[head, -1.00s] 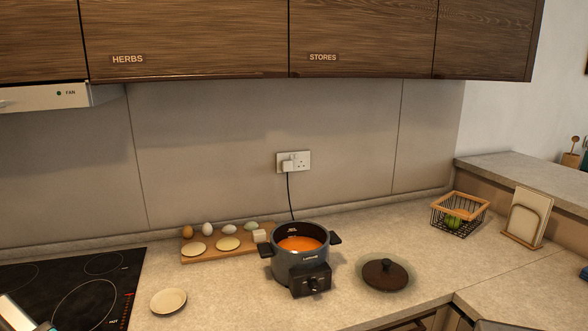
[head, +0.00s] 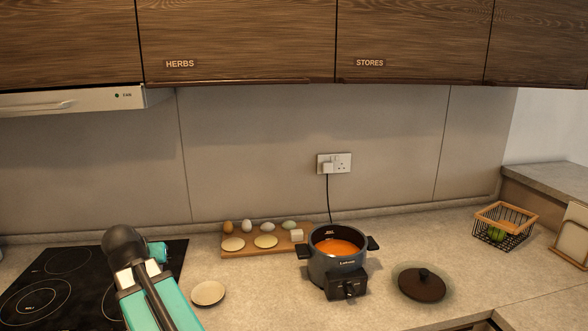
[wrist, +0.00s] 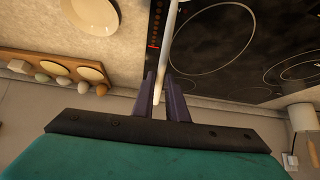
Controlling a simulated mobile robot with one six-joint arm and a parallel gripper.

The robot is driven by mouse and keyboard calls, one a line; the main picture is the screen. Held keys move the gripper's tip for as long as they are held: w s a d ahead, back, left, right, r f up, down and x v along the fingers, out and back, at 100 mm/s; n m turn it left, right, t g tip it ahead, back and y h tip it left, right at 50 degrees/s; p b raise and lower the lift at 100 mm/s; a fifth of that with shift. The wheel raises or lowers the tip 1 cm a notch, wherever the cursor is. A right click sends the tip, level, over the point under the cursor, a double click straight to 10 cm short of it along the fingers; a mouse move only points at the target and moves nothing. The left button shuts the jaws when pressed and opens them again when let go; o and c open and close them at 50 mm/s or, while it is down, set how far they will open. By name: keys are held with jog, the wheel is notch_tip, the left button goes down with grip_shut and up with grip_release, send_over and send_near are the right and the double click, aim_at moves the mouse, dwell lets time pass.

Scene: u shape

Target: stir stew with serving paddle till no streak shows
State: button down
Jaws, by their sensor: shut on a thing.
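The stew (head: 338,246) is orange and sits in a dark electric pot (head: 336,268) with two side handles, standing open on the counter. Its surface is too small in view to tell of any streak. In the wrist view, my gripper (wrist: 160,82) is shut on a pale, slim shaft, which I take for the serving paddle (wrist: 174,42). The shaft runs up out of the frame, so its far end is hidden. My arm is over the hob side, well left of the pot; the head view does not show the fingers clearly.
A dark round lid (head: 422,285) lies right of the pot. A board (head: 262,252) with eggs and small discs is behind left, and a small plate (head: 208,293) is in front. The black hob (head: 75,262) is left. A wire basket (head: 503,226) stands far right.

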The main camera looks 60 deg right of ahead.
jog(key=s+d+r+m+g+h+p, duration=0.1)
jog(key=s+d+r+m+g+h, duration=0.2)
jog(key=s+d, duration=0.45)
jog(key=s+d+r+m+g+h+p, duration=0.1)
jog(key=s+d+r+m+g+h, duration=0.2)
jog(key=d, duration=0.7)
jog(key=s+d+r+m+g+h+p, duration=0.1)
jog(key=s+d+r+m+g, duration=0.15)
jog(key=s+d+m, duration=0.4)
jog(key=s+d+r+m+g+p, duration=0.1)
jog(key=s+d+r+m+g, duration=0.1)
jog(key=s, duration=0.6)
jog(key=s+d+r+m+g+y+p, duration=0.1)
jog(key=s+d+r+m+g, duration=0.1)
jog(key=s+d+r+g, duration=0.3)
jog(key=s+d+r+m+g+y+p, duration=0.1)
jog(key=s+d+r+g, duration=0.3)
jog(key=s+d, duration=0.5)
notch_tip(320, 180, up, 3)
jog(key=s+m, duration=0.1)
jog(key=s, duration=0.1)
jog(key=shift+s+f+p, duration=0.15)
jog(key=shift+s+p, duration=0.25)
jog(key=shift+f, duration=0.15)
